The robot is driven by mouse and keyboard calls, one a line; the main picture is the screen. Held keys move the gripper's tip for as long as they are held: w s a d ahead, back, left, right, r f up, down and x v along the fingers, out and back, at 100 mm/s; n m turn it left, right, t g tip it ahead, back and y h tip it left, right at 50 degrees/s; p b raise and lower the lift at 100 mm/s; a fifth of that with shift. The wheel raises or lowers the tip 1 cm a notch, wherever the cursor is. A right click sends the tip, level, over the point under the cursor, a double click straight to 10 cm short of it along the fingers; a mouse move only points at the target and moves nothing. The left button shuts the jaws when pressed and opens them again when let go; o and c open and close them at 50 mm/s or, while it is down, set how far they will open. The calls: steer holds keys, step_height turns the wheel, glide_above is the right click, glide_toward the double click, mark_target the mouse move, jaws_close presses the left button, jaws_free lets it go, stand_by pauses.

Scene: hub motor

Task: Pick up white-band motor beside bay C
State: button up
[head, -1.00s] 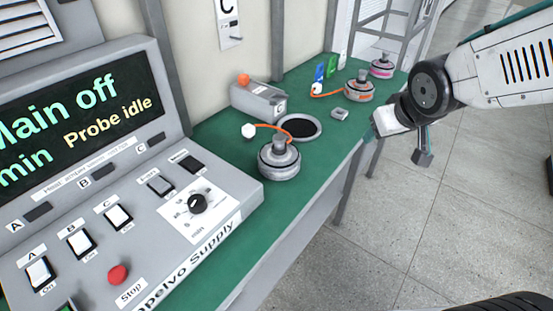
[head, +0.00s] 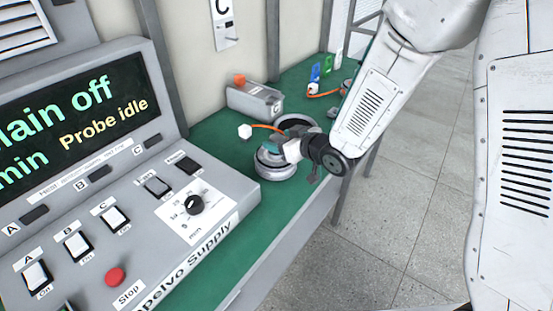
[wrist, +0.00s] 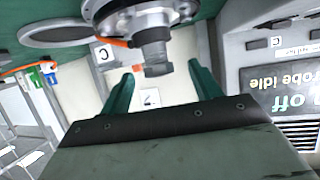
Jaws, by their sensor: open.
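The white-band motor (head: 272,172) is a grey round motor with a pale band, upright on the green bench beside bay C's round ring (head: 310,119). An orange lead runs from it to a white plug (head: 245,131). My gripper (head: 270,147) is over the motor in the head view and hides part of its top. In the wrist view my gripper (wrist: 160,70) has its two teal fingers apart, with the motor's top post (wrist: 154,58) showing between their tips. I cannot tell whether the fingers touch it.
A grey box marked C (head: 255,101) with an orange knob stands behind the ring. The control console (head: 120,200) stands close on the left. Another orange lead (head: 322,94) and coloured tags (head: 327,66) are farther along the bench, partly behind my arm.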

mark_target(276, 137)
steer(key=x, duration=0.4)
steer(key=shift+w+a, duration=0.1)
steer(key=shift+w, duration=0.1)
jaws_close()
steer(key=shift+r, duration=0.1)
